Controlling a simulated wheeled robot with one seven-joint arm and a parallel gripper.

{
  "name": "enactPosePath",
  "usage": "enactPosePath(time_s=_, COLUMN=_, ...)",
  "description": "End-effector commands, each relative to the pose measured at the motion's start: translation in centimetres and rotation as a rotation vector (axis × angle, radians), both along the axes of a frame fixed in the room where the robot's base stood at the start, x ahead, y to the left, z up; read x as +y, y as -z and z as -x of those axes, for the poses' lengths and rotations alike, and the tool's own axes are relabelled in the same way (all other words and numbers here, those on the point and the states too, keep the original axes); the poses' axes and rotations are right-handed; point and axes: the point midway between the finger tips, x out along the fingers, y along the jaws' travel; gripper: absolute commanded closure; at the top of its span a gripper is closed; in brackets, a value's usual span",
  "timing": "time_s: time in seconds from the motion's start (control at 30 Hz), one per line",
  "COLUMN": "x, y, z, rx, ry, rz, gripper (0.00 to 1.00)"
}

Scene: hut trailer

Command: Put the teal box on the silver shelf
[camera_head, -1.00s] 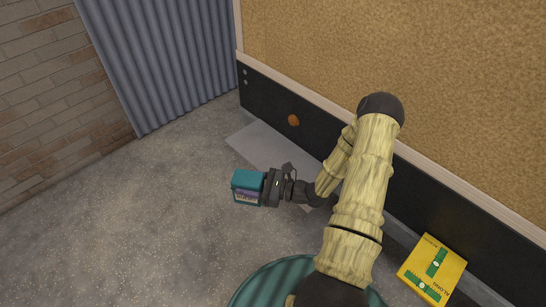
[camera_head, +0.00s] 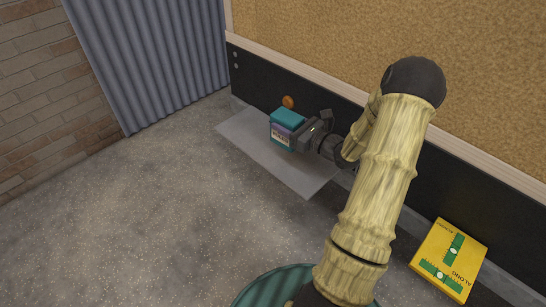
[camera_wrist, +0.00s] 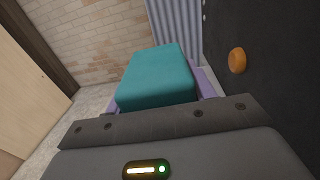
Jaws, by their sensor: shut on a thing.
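The teal box (camera_head: 288,120), teal on top with a purple, labelled side, is held in my gripper (camera_head: 299,133). In the head view the box appears over the far part of the silver shelf (camera_head: 300,179), a flat grey plate along the black wall panel. I cannot tell whether the box touches the shelf. In the wrist view the box (camera_wrist: 157,77) fills the middle, beyond my gripper (camera_wrist: 160,118); its lower part is hidden by the gripper body.
An orange knob (camera_head: 288,101) sticks out of the black panel (camera_head: 262,83) just behind the box. A yellow box (camera_head: 449,258) lies at the lower right. A teal ribbed round object (camera_head: 262,290) is at the bottom. The speckled floor (camera_head: 150,220) on the left is clear.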

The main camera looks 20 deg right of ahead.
Motion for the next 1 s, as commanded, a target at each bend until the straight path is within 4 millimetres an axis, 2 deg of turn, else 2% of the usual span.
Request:
enactPosePath(time_s=0.1, x=-1.9, y=-0.6, z=-0.2, rx=-0.002, ry=0.056, rz=0.004, gripper=0.72)
enactPosePath(time_s=0.2, x=-2.5, y=-1.2, z=-0.2, rx=-0.001, ry=0.074, rz=0.001, gripper=0.72)
enactPosePath(time_s=0.5, x=-2.6, y=-1.2, z=-0.2, rx=0.001, ry=0.075, rz=-0.001, gripper=0.72)
enactPosePath(time_s=0.63, x=-2.5, y=0.3, z=-0.2, rx=0.003, ry=0.075, rz=-0.003, gripper=0.72)
enactPosePath(time_s=0.83, x=-2.6, y=4.0, z=-0.2, rx=0.003, ry=0.076, rz=-0.002, gripper=0.72)
enactPosePath(time_s=1.0, x=-2.6, y=5.1, z=-0.2, rx=0.001, ry=0.076, rz=0.000, gripper=0.72)
